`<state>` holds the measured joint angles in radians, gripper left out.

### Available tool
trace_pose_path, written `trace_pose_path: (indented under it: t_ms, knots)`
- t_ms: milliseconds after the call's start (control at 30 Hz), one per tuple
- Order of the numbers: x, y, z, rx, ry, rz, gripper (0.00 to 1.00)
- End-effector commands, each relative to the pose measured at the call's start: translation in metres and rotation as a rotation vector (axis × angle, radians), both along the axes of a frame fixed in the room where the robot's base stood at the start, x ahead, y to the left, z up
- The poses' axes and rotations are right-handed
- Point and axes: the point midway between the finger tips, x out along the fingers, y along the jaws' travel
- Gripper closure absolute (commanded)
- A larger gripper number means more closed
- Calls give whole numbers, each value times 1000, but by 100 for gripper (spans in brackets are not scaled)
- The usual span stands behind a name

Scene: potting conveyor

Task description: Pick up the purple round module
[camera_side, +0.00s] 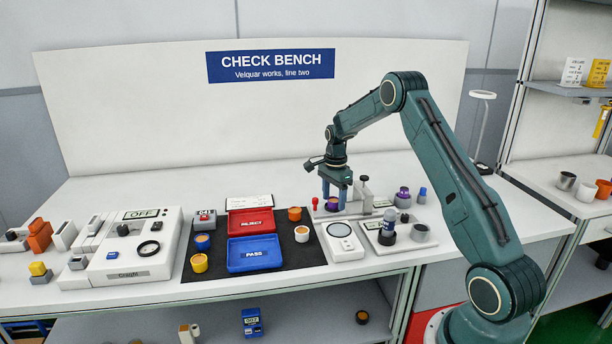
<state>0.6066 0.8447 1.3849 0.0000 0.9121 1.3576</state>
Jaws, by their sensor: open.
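My gripper (335,194) points down over the back of the bench, with its two blue fingers apart. A small purple round piece (332,205) shows low between and just below the fingertips, partly hidden by them. I cannot tell whether the fingers touch it. A second, larger purple round piece (402,198) stands farther right, apart from the gripper. The picture does not settle which is the module.
A red-knobbed post (315,204) and a grey upright (365,188) stand close on either side of the gripper. A white scale (341,253) is in front. A red REJECT tray (240,222) and blue PASS tray (254,266) lie left. Dark bottle and grey cup stand right.

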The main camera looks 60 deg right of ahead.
Motion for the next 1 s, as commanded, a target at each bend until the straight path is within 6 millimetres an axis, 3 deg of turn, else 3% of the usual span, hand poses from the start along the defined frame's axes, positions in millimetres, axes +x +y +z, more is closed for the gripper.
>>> trace_pose_path:
  t_ms: [467, 700, 800, 1000]
  knots:
    - [0, 0, 0, 0, 0, 0, 40]
    - [0, 0, 0, 0, 0, 0, 85]
    - [0, 0, 0, 0, -1, 0, 92]
    - [0, 0, 0, 0, -1, 0, 92]
